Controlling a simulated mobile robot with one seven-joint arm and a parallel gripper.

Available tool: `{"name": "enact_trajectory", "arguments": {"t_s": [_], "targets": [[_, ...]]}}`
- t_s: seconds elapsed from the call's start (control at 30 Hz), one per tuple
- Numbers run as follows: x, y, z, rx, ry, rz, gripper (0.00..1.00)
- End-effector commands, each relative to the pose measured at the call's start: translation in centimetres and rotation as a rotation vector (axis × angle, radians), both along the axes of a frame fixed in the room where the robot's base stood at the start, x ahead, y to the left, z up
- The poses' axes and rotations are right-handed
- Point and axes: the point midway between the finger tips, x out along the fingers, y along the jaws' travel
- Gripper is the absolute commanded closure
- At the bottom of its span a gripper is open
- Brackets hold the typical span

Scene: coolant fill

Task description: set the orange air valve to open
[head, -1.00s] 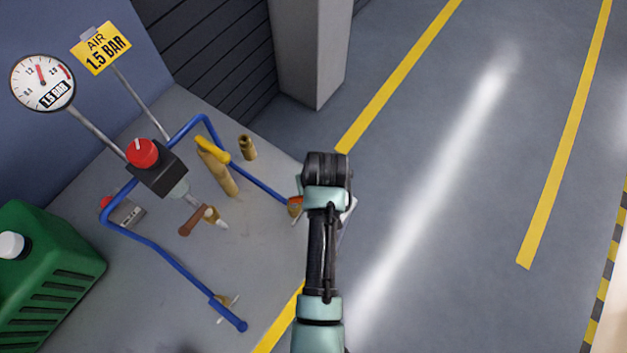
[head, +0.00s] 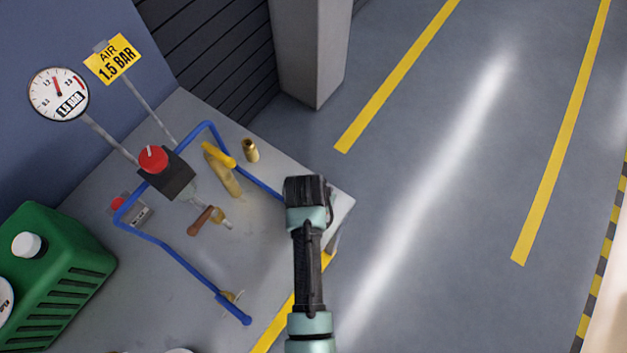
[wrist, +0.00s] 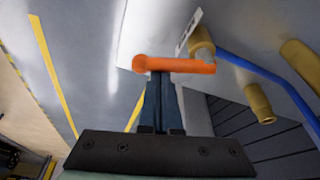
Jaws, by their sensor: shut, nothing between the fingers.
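The orange air valve's lever (wrist: 178,65) lies roughly crosswise near the top middle of the wrist view. Its right end sits by a brass fitting (wrist: 203,44) on the blue pipe. My gripper (wrist: 160,82) is shut and empty, its fingers pointing up at the lever's left half. The fingertips meet the lever's lower edge in the picture; I cannot tell whether they touch it. In the head view my arm's end covers the valve and my fingers.
The blue pipe frame (head: 165,262) stands on a grey bench (head: 95,315). It surrounds a yellow-handled valve (head: 222,168), a red knob (head: 153,159) and a brown-handled valve (head: 201,221). A gauge (head: 59,94) and a green canister (head: 58,275) are at left. Open floor (head: 430,200) lies right.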

Motion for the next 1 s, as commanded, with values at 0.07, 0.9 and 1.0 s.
{"name": "enact_trajectory", "arguments": {"t_s": [0.07, 0.9, 1.0], "targets": [[-0.4, 0.1, 0.1, -0.001, 0.002, -0.06, 1.0], [-1.7, 0.4, -0.1, 0.001, 0.001, -0.187, 1.0], [-1.7, 0.4, -0.1, 0.001, 0.001, -0.187, 1.0]]}}
